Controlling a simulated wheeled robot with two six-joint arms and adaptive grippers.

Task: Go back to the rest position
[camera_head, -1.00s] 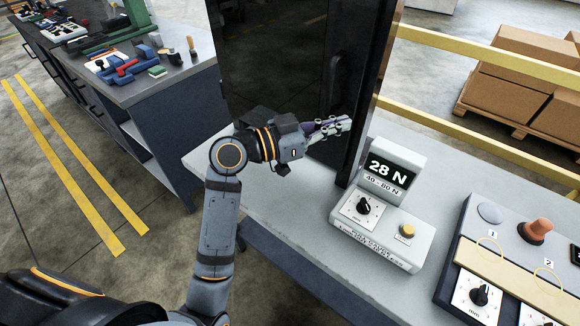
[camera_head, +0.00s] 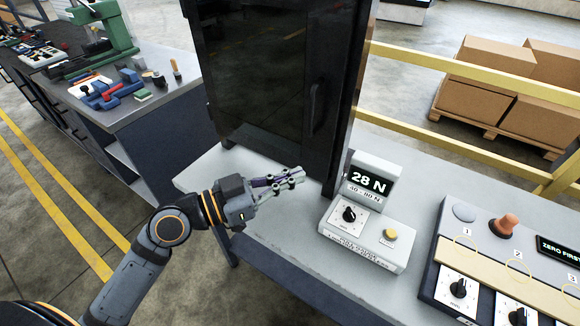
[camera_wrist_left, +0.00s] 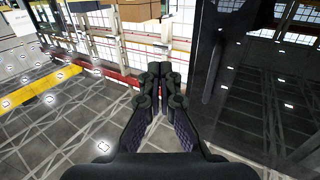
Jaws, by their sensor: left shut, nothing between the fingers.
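My left gripper (camera_head: 290,181) is in the head view, in front of the dark cabinet and above the grey table. It is shut and empty, its fingers pointing right. In the left wrist view its fingers (camera_wrist_left: 160,75) meet at the tips with nothing between them. My right gripper is in neither view.
The dark cabinet (camera_head: 262,75) with a vertical door handle stands just behind the gripper. A force gauge box (camera_head: 362,240) reading 28 N is right of it. A panel with knobs (camera_head: 440,270) is farther right. A workbench (camera_head: 150,100) with tools stands at the left. A yellow rail (camera_head: 450,148) runs behind.

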